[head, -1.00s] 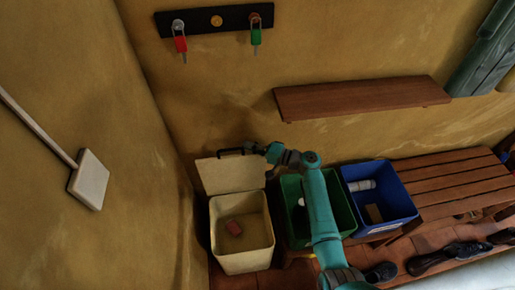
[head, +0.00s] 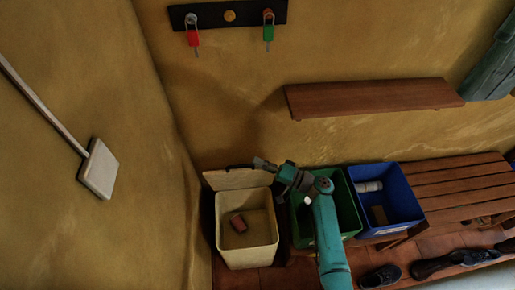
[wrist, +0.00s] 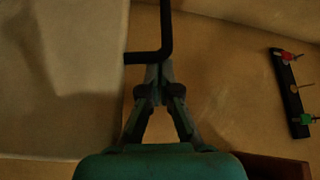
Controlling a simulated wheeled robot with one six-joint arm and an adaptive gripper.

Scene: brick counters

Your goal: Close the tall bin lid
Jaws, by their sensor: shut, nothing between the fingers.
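The tall cream bin (head: 234,257) stands open at the left, by the wall corner, with a reddish block (head: 239,223) inside. Its pale lid (head: 236,181) is raised at the bin's back edge and also fills the left of the wrist view (wrist: 60,85). A black bar handle (wrist: 166,30) projects from the lid. My gripper (head: 259,162) is shut and empty at the lid's upper right edge. In the wrist view its fingertips (wrist: 158,72) are close to the handle's bent lower end; I cannot tell whether they touch.
A green bin (head: 346,205) and a blue bin (head: 397,190) stand right of the cream bin, with my arm over the green one. A wooden shelf (head: 375,97) and a hook rack (head: 228,14) are on the wall. A slatted bench (head: 455,185) is at the right.

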